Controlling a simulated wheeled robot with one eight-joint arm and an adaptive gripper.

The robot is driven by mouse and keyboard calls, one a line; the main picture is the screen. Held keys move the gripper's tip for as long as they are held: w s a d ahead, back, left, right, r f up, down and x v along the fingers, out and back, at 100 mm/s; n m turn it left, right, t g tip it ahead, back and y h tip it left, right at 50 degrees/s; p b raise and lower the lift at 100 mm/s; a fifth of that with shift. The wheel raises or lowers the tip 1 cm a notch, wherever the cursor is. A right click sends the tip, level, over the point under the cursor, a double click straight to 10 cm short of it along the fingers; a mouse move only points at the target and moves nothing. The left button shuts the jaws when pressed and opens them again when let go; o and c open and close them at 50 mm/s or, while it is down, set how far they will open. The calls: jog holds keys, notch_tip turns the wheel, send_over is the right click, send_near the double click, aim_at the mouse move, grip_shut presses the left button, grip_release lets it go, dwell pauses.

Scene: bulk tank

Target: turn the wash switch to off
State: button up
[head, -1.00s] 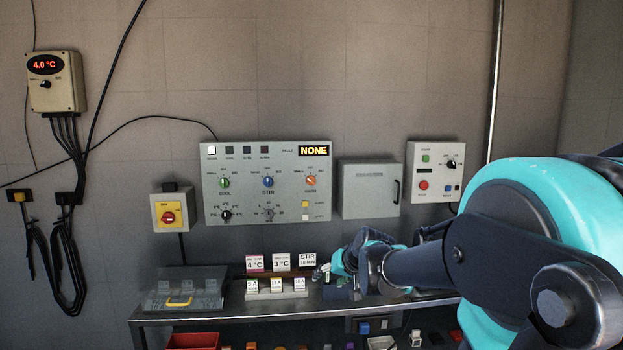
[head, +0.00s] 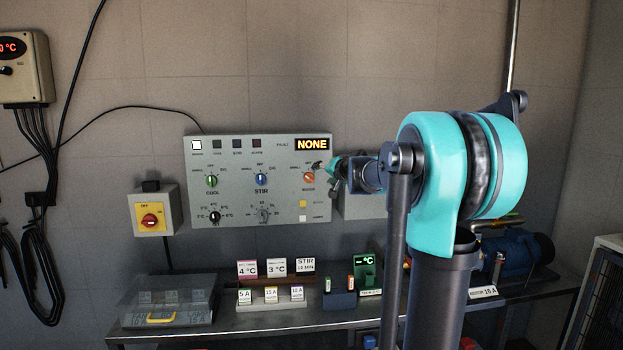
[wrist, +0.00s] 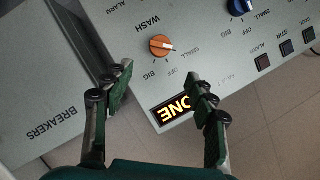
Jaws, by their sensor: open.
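The wash switch is an orange knob (head: 308,178) at the right of the grey control panel (head: 240,208). In the wrist view the orange knob (wrist: 160,45) has a white pointer mark that appears to face the SMALL label, with OFF and BIG labels beside it. My gripper (head: 322,170) is close to the panel, just right of the knob in the head view. In the wrist view my gripper (wrist: 160,86) has its two green fingers spread, with nothing between them. The knob lies beyond the fingertips, and I see no contact.
A blue-knobbed STIR switch (head: 261,180) and a green-knobbed switch (head: 211,181) sit left on the same panel. A grey breakers box (wrist: 40,75) stands beside it, partly behind my arm. The bench (head: 260,327) below holds cards, blocks and a clear-lidded case (head: 168,298).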

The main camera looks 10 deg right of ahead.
aim_at(311, 179)
jog(key=x, duration=1.2)
jog(key=shift+f, duration=0.1)
jog(key=shift+c, duration=0.6)
jog(key=shift+s, duration=0.1)
jog(key=c, duration=1)
jog(key=shift+c, duration=0.2)
jog(key=m, duration=0.2)
jog(key=m+y, duration=0.1)
jog(key=shift+d+f+m+t+y, duration=0.2)
jog(key=shift+m+t+y, duration=0.1)
jog(key=shift+m+t, duration=0.1)
jog(key=m, duration=0.2)
jog(key=m+t+y, duration=0.1)
jog(key=m, duration=0.1)
jog(key=shift+f+t, duration=0.25)
jog(key=shift+t, duration=0.05)
